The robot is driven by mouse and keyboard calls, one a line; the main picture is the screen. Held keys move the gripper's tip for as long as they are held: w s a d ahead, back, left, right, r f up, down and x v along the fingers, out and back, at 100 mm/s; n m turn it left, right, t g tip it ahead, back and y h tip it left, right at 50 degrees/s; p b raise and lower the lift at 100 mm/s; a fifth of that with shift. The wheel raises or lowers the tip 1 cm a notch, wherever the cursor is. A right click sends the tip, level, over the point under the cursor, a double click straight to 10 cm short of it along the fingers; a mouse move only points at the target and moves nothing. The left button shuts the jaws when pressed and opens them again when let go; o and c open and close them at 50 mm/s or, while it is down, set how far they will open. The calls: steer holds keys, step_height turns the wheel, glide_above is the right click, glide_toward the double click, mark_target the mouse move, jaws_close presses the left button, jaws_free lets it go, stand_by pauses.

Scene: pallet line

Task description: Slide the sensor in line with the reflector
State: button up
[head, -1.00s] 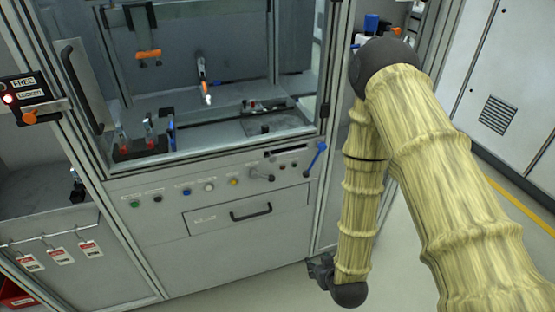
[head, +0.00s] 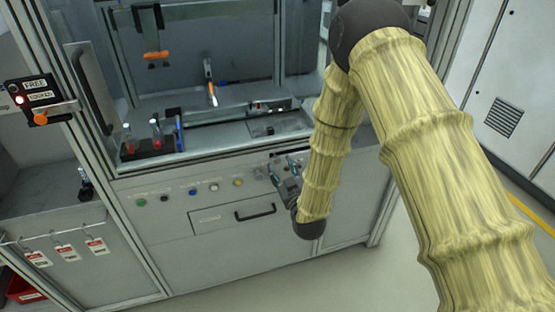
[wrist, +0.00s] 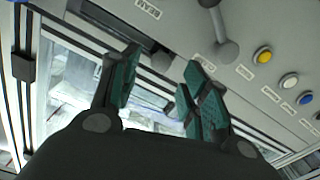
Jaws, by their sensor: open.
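My gripper (head: 284,166) is open and empty, just in front of the right part of the machine's control panel. In the wrist view its two teal-padded fingers (wrist: 160,62) are spread apart, near a dark slot (wrist: 120,25) with a label that seems to read BEAM. A grey lever (wrist: 222,42) is beside it, right of the fingers and apart from them. Inside the cell, a small dark unit (head: 252,106) sits by a rail; I cannot tell whether it is the sensor. I cannot clearly identify the reflector. My arm and gripper cover part of the panel.
The panel has coloured buttons (head: 190,189) and a drawer with a black handle (head: 253,212) below. A rack with red items (head: 156,136) stands inside the cell at left. A FREE/LOCKED box (head: 38,97) is on the left post. The floor at front is clear.

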mark_target(278, 161)
steer(key=shift+p+x, duration=0.4)
steer(key=shift+x, duration=1.9)
steer(key=shift+c, duration=0.3)
jaws_close()
